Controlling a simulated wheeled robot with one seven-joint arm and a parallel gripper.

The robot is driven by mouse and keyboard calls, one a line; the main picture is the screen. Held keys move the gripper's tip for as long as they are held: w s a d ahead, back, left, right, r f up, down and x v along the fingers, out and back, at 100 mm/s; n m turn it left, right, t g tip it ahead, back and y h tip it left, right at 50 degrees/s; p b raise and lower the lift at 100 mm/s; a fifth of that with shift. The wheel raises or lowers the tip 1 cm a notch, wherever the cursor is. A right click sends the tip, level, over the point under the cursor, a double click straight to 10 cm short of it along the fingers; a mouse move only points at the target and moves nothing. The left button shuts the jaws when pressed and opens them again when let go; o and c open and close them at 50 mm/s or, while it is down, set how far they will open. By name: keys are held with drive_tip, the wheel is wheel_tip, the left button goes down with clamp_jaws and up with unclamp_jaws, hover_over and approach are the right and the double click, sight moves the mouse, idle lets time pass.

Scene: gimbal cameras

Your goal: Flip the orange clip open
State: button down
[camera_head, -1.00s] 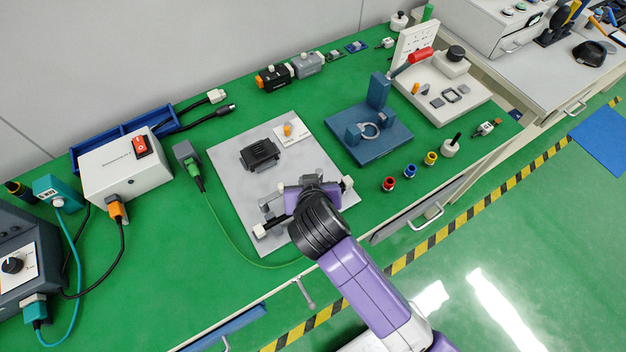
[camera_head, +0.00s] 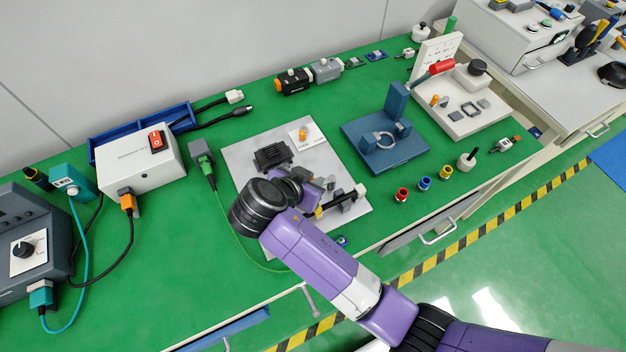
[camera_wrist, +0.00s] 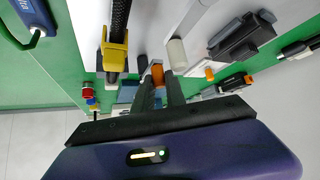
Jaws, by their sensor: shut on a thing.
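My gripper (camera_wrist: 160,82) is shut on a small orange part, which I take as the orange clip (camera_wrist: 157,75), between its fingertips in the wrist view. The clip's lower part is hidden by the dark fingers, so I cannot tell how far it is turned. My own wrist hides part of that fixture and the clip there.
A black block (camera_head: 273,155) and a small white plate (camera_head: 313,138) with an orange piece (camera_head: 303,134) lie behind my gripper. A blue stand (camera_head: 375,155) is to the right. A yellow-and-black part (camera_wrist: 115,55) is close to my fingers.

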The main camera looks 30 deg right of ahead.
idle(0.3)
drive_tip(key=c, duration=1.4)
unclamp_jaws()
drive_tip(key=shift+o, duration=0.2)
drive_tip(key=v, duration=0.7)
drive_tip(key=shift+a+r+b, duration=0.2)
drive_tip(key=shift+r+b, duration=0.1)
drive_tip(key=shift+b, duration=0.1)
drive_tip(key=shift+s, duration=0.1)
